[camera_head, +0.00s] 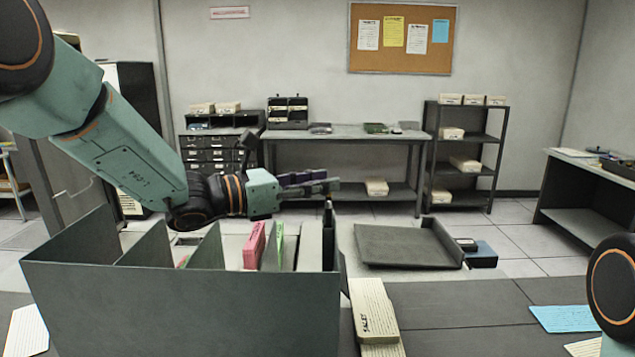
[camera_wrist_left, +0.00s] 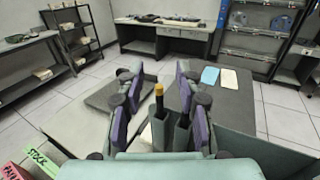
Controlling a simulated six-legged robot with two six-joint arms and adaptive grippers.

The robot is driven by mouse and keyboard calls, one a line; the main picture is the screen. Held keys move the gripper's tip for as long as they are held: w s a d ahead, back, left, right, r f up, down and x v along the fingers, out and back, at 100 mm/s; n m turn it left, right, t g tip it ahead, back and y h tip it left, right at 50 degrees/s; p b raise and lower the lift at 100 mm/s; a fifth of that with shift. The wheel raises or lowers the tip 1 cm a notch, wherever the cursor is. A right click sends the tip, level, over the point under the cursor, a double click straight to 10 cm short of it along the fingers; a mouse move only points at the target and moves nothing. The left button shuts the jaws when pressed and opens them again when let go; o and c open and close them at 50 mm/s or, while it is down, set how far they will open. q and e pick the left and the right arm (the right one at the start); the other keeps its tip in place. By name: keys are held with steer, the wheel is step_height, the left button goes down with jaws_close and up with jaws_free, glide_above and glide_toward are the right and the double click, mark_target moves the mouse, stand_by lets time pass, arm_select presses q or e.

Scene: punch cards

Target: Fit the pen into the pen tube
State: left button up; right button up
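My left gripper (camera_head: 318,187) reaches in from the left, above the right end of the grey divided card box (camera_head: 180,300). In the left wrist view its purple-padded fingers (camera_wrist_left: 158,112) are spread wide, with a gap between them. A dark upright pen with a yellow top (camera_wrist_left: 158,92) shows between the fingers, apart from the pads. Its lower part runs into a dark upright shape, and I cannot tell whether it sits inside a tube. A second dark upright, tube-like shape (camera_wrist_left: 182,132) stands just right of it. My right gripper is out of view.
Pink cards (camera_head: 254,246) and green cards (camera_head: 279,245) stand in the box. A cream card stack (camera_head: 374,310) lies right of it. An empty grey tray (camera_head: 400,246) and a blue box (camera_head: 482,256) are farther back. The dark desktop at right is mostly clear.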

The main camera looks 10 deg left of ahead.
arm_select(q)
steer(key=v, duration=1.2)
stand_by(0.3)
steer(key=shift+a, duration=0.1)
stand_by(0.4)
